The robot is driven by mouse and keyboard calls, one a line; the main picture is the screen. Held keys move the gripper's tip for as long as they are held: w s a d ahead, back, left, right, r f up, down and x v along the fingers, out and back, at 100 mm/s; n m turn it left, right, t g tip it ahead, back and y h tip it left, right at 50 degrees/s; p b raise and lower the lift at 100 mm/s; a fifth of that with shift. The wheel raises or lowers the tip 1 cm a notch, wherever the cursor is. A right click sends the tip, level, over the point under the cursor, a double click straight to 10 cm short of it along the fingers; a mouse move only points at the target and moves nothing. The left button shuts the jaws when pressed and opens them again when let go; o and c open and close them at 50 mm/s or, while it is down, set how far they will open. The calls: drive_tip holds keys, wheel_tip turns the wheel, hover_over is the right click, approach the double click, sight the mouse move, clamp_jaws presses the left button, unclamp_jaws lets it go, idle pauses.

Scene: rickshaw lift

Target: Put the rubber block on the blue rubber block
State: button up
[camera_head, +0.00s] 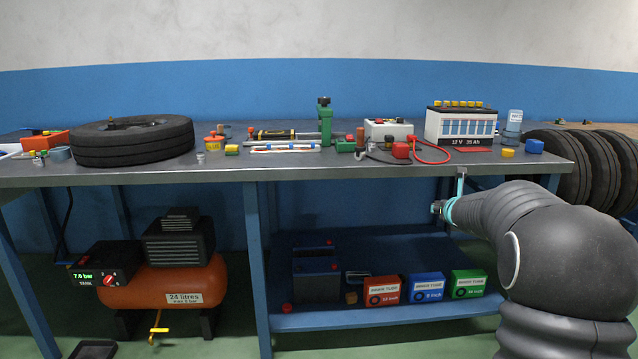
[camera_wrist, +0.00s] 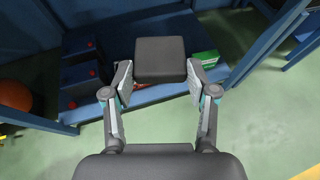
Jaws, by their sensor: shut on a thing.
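In the wrist view my gripper (camera_wrist: 159,76) is shut on a black rubber block (camera_wrist: 160,58), one finger at each side of it. The block is square-faced and held in the air in front of the bench's lower shelf. In the head view my arm comes in from the right and its end, with a teal ring, is below the bench top's front edge; the held block cannot be made out there. A small blue block (camera_head: 534,146) sits on the bench top near the right end, apart from my gripper.
Left of the blue block are a small yellow block (camera_head: 507,153) and a white battery (camera_head: 460,126). A tire (camera_head: 133,141) lies at left. The lower shelf (camera_head: 340,319) holds inner-tube boxes (camera_head: 427,287) and a dark battery (camera_head: 317,275).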

drive_tip(key=s+a+f+n+y, duration=0.4)
drive_tip(key=s+a+f+y, duration=0.1)
drive_tip(key=a+f, duration=0.6)
drive_tip(key=s+a+f+n+y, duration=0.1)
drive_tip(key=s+a+f, duration=0.6)
drive_tip(key=s+f, duration=0.3)
drive_tip(key=s, duration=0.2)
drive_tip(key=shift+s+a+f+n+g+y, duration=0.3)
drive_tip(key=shift+s+a, duration=0.05)
drive_tip(key=shift+a, duration=0.05)
drive_tip(key=shift+s, duration=0.1)
